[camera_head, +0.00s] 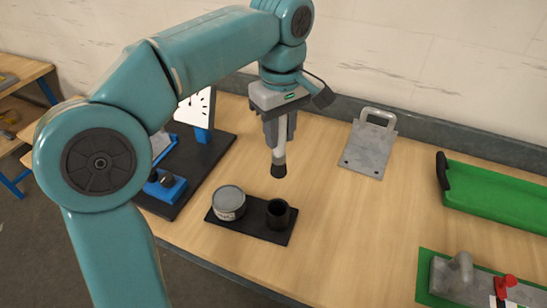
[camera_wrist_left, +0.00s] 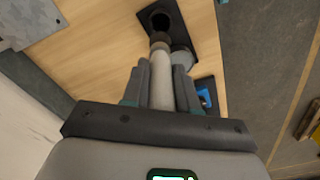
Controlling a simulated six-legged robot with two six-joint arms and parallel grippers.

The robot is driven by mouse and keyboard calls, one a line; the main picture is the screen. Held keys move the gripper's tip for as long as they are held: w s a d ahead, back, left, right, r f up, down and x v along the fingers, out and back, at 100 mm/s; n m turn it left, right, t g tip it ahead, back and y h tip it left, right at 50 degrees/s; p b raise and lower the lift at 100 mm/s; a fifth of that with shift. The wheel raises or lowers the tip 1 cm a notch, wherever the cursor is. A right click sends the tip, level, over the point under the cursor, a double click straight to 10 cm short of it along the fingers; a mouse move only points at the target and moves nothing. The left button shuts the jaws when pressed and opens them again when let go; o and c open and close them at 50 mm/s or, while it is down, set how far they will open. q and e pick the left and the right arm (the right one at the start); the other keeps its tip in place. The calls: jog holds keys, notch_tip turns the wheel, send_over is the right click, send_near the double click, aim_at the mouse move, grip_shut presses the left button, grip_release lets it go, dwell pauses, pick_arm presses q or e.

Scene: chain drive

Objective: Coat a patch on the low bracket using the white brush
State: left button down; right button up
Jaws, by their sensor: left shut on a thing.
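My left gripper (camera_head: 279,140) is shut on the white brush (camera_head: 279,146) and holds it upright with its dark tip down, above the table. In the left wrist view the brush (camera_wrist_left: 160,80) sits between the two fingers (camera_wrist_left: 160,85), its tip pointing toward the black cup (camera_wrist_left: 160,20). The black cup (camera_head: 278,214) stands on a black tray (camera_head: 250,228), a little below and in front of the brush tip, apart from it. A grey metal bracket (camera_head: 452,278) lies on a green mat at the lower right; I cannot tell for certain that it is the low bracket. My right gripper is not in view.
A grey tin (camera_head: 229,202) shares the black tray. A grey plate with a handle (camera_head: 370,148) lies at the back, and a green tray (camera_head: 500,195) at the right. A red part (camera_head: 508,282) is beside the bracket. The middle table is clear.

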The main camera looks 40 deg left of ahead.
pick_arm(q)
jog(key=shift+w+d+f+m, duration=0.1)
jog(key=shift+w+f+m, duration=0.05)
jog(key=shift+w+m, duration=0.15)
jog(key=shift+w+a+f+m, duration=0.1)
jog(key=shift+a+f+m, duration=0.25)
jog(key=shift+f, duration=0.2)
jog(key=shift+w+a+f+m, duration=0.1)
jog(key=shift+a+f+m, duration=0.25)
jog(key=shift+f, duration=0.15)
jog(key=s+a+f+n, duration=0.1)
jog(key=s+a+f, duration=0.2)
jog(key=a, duration=0.3)
jog(key=s+a+f+n, duration=0.1)
jog(key=s+a+f, duration=0.2)
jog(key=a, duration=0.3)
jog(key=f+b, duration=0.3)
jog(key=f, duration=0.1)
jog(key=f+b, duration=0.1)
jog(key=b, duration=0.1)
jog(key=shift+w+f+b, duration=0.25)
jog(key=shift+f+b, duration=0.1)
jog(key=shift+f, duration=0.05)
jog(key=shift+f+b, duration=0.35)
jog(key=shift+f, duration=0.15)
